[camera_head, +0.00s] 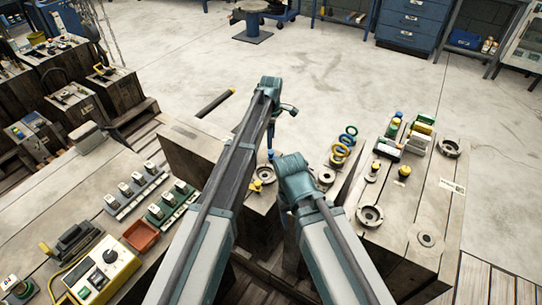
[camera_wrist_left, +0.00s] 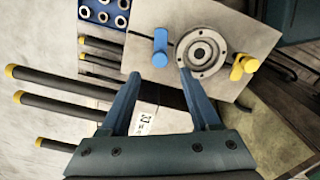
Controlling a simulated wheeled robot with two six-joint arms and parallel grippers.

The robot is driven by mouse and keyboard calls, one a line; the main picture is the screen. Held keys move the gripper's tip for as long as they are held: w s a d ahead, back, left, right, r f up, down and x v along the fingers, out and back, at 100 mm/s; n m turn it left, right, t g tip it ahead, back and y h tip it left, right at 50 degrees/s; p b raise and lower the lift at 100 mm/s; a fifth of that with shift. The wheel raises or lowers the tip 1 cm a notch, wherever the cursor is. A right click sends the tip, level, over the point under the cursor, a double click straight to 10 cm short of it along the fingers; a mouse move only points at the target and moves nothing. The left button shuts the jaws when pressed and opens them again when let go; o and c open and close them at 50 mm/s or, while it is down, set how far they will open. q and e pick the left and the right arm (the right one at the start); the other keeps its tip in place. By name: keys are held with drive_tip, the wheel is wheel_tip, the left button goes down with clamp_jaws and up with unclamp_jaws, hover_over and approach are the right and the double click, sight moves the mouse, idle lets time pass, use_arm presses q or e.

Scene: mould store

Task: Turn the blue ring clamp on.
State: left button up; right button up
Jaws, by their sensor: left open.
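The blue ring clamp (camera_wrist_left: 160,48) is a blue lever with rounded ends beside a round metal flange (camera_wrist_left: 201,52) on a grey plate. It lies upright in the left wrist view, just beyond my left fingertips, and shows as a small blue spot in the head view (camera_head: 269,155). A yellow clamp (camera_wrist_left: 243,67) sits on the flange's other side. My left gripper (camera_wrist_left: 160,75) is open and empty, its fingertips spread either side of the blue clamp's lower end. Contact cannot be told. In the head view my left gripper (camera_head: 270,138) points down above the block. My right gripper is hidden.
Blue, green and yellow rings (camera_head: 344,141) stand on the block to the right, near several coloured blocks and flanges. A yellow control box (camera_head: 104,266), red tray (camera_head: 141,235) and switch rows are at left. Dark yellow-capped rods (camera_wrist_left: 60,77) lie left in the wrist view.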

sight(271, 152)
use_arm(q)
wheel_tip(271, 152, down, 6)
drive_tip(key=b, duration=0.5)
drive_tip(key=shift+f, duration=0.15)
clamp_jaws()
